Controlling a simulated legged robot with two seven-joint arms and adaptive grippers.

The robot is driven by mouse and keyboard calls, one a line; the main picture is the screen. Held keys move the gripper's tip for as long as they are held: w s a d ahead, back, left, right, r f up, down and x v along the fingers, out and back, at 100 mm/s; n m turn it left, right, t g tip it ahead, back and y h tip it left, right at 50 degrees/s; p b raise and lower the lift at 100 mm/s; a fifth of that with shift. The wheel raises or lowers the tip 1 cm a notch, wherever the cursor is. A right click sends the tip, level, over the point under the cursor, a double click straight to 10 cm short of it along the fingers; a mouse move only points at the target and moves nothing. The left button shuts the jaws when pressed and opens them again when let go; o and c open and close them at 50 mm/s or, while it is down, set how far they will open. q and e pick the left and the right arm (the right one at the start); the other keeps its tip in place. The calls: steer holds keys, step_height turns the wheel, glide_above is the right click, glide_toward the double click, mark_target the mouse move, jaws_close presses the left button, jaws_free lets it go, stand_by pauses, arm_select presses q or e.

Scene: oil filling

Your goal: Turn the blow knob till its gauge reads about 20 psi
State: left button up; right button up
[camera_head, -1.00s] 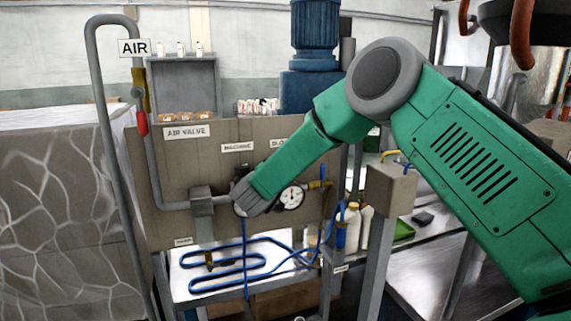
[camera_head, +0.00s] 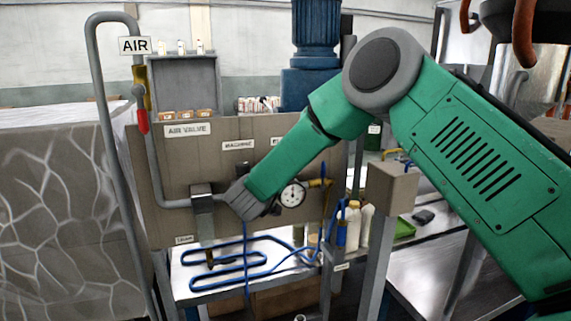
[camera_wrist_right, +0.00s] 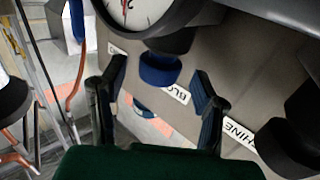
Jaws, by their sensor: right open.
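The blue blow knob (camera_wrist_right: 160,70) sits below a white-faced gauge (camera_wrist_right: 145,8) in the right wrist view, beside a partly covered label starting "BLO" (camera_wrist_right: 178,93). My right gripper (camera_wrist_right: 159,75) is open, with its two dark fingers on either side of the knob, apart from it as far as I can tell. In the head view, a gauge (camera_head: 292,195) shows right of my right wrist; its reading is too small to tell. The gauge face in the wrist view is cut off at the top. My right arm hides the knob in the head view. My left gripper is not in view.
A black knob-like part (camera_wrist_right: 292,125) by the label ending "CHINE" (camera_wrist_right: 240,136) is close to my right finger. Blue hose (camera_head: 225,283) lies coiled below.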

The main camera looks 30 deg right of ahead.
steer(key=v, duration=1)
steer(key=shift+w+f, duration=0.1)
steer(key=shift+d, duration=0.1)
